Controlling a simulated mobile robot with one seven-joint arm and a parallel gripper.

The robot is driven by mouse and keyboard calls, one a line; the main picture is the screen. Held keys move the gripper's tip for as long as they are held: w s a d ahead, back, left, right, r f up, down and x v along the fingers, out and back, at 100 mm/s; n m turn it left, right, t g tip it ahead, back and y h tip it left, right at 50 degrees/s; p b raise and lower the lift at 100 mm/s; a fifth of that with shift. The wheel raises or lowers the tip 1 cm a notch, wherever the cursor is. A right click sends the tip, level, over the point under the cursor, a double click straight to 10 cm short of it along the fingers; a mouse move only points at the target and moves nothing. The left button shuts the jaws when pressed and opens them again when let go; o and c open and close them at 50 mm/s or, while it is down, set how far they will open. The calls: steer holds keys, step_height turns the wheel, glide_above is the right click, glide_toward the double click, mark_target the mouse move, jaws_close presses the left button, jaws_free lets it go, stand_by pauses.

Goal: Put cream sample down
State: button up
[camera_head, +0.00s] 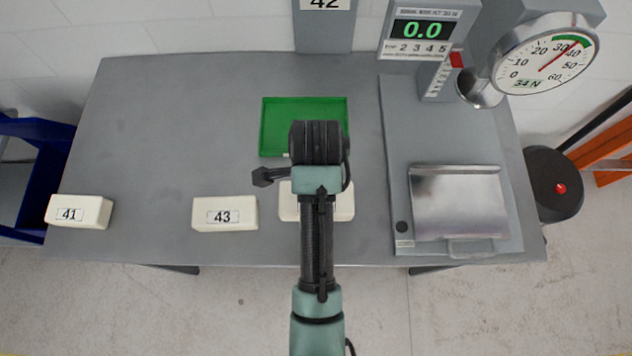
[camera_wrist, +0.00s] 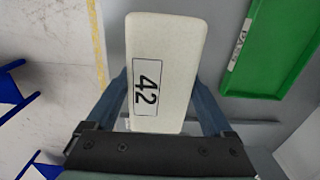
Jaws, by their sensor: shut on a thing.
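The cream sample marked 42 (camera_wrist: 165,50) is between the two blue fingers of my gripper (camera_wrist: 160,95) in the wrist view. My gripper is shut on it. In the head view, this cream sample (camera_head: 345,205) shows on both sides of my arm, near the table's front edge and in front of the green tray. My arm covers its middle and hides the gripper's fingers there. Whether the sample touches the table cannot be told.
Cream blocks marked 43 (camera_head: 225,213) and 41 (camera_head: 80,211) lie to the left on the grey table (camera_head: 170,130). The green tray (camera_head: 275,103) is behind my arm. A press with a metal plate (camera_head: 455,200) and a dial (camera_head: 545,60) stands right. The table's left-centre is clear.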

step_height(320, 180, down, 9)
steer(key=shift+f+p, duration=0.1)
steer(key=shift+p, duration=0.3)
steer(key=shift+f, duration=0.1)
steer(key=o, duration=1)
steer(key=shift+o, duration=0.2)
